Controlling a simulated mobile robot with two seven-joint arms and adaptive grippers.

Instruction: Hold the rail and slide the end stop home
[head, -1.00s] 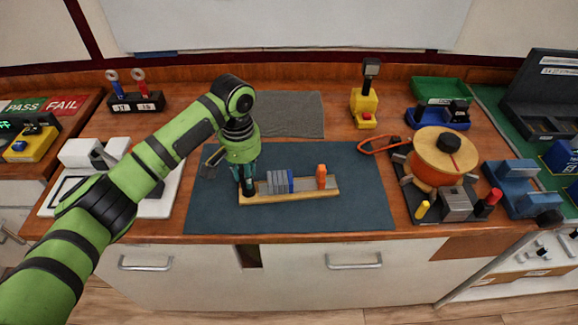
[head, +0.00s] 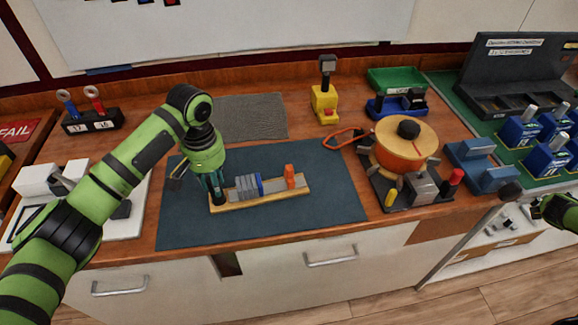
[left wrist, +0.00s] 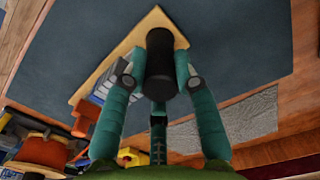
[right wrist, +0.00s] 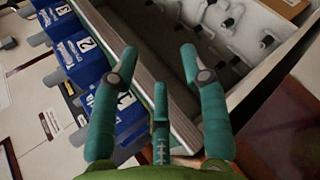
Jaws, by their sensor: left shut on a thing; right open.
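The rail (head: 273,188) lies on a wooden base on the dark blue mat. Grey breakers (head: 245,187) and a blue one (head: 259,184) sit together towards its left end. The orange end stop (head: 289,176) stands upright near its right end, with bare rail between it and the blue piece. My left gripper (head: 217,200) is shut on the black upright grip (left wrist: 160,65) at the base's left end. My right gripper (head: 540,211) is at the right edge, far from the rail. The right wrist view shows it open and empty (right wrist: 158,65).
An orange drum-shaped device (head: 405,155) stands right of the mat, with an orange cable loop (head: 345,138) beside it. A yellow button post (head: 324,103) stands behind. Blue numbered boxes (head: 520,133) and an open drawer unit (right wrist: 240,40) lie near my right gripper. The mat's front is clear.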

